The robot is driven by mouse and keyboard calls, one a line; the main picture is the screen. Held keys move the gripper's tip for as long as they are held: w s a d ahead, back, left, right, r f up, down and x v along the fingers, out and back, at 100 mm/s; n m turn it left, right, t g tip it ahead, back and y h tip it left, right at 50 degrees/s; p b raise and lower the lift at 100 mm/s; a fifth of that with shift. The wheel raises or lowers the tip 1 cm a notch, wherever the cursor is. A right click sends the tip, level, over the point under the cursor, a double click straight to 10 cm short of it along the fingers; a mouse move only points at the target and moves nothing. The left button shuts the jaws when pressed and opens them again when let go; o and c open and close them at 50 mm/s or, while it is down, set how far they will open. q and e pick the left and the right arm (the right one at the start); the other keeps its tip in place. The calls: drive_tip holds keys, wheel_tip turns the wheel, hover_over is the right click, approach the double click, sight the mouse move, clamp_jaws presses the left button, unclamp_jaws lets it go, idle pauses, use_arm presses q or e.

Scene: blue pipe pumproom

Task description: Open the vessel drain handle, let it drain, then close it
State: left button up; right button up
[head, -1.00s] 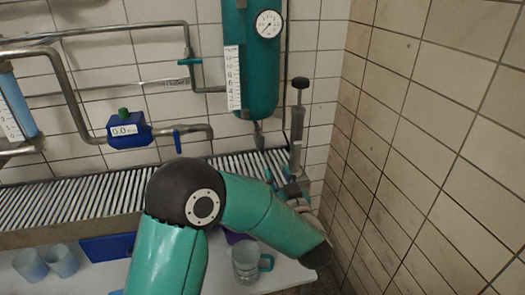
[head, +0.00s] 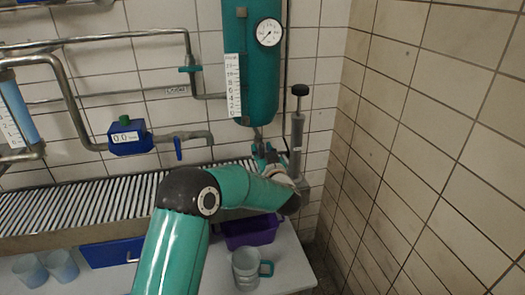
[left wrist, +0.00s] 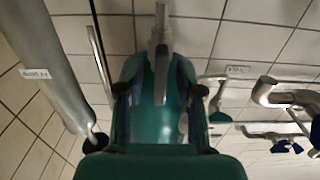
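The teal vessel (head: 249,70) hangs on the back wall with a white level scale and a round gauge. Its short grey drain pipe (head: 258,133) comes out at the bottom. My left gripper (head: 264,152) is just below it, partly hidden by my own forearm. In the left wrist view, which looks upside down, the two dark fingers (left wrist: 160,95) are apart with nothing clamped between them. The vessel's end (left wrist: 153,115) and the grey drain fitting (left wrist: 161,45) show beyond them. I cannot tell the drain handle apart from this fitting or its position. My right gripper is out of view.
A grey hand pump (head: 297,140) with a black knob stands close right of the drain. A purple bin (head: 250,233) and a clear mug (head: 243,270) are below. A blue flow meter (head: 128,137) is left. The tiled wall (head: 430,150) bounds the right side.

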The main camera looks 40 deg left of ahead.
use_arm(q)
clamp_jaws()
